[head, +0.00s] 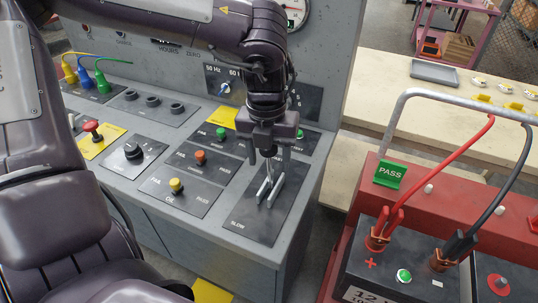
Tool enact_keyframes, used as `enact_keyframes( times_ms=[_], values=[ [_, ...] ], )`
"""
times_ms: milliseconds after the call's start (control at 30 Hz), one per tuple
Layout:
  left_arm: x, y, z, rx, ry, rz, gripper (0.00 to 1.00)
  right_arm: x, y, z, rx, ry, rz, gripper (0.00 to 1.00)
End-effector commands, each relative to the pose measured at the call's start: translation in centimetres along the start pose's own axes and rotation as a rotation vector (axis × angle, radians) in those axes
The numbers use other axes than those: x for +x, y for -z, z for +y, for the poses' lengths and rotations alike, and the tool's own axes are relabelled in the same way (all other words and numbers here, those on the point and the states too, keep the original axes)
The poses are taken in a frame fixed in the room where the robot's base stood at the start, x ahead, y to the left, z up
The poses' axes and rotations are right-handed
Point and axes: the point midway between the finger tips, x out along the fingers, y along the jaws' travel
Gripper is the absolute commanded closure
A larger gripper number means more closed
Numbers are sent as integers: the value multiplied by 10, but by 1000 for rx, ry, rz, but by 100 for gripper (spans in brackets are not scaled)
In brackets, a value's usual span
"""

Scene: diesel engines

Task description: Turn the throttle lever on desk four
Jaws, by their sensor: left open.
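The throttle lever (269,171) is a thin metal rod standing between two upright metal plates on a dark panel (247,219) marked SLOW, at the right end of the grey control desk. My left gripper (268,157) points down from above, directly over the lever, with its fingers apart. The lever's upper end lies between or just behind the fingers; I cannot tell whether they touch it. The gripper body hides the lever's top and part of the panel's upper lettering. My right gripper is not in view.
Yellow (176,186), orange (200,157) and green (221,134) buttons sit left of the lever. A black knob (133,151) and red button (92,128) are farther left. A red battery cart (356,222) with a PASS sign stands to the right, across a gap.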

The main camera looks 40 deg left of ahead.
Motion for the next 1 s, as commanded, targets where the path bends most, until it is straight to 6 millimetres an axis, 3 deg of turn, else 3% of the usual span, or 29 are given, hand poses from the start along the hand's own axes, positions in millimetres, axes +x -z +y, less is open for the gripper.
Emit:
enact_keyframes(
  times_ms=[200, 500, 1000],
  values=[
    [-32, -1, 0, 0, 1, -8, 46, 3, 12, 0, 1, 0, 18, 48],
    [-72, 0, 0, 0, 0, -5, 46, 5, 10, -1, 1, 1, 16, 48],
    [-76, 1, 0, 0, 1, -2, 46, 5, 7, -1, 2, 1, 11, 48]
  ],
)
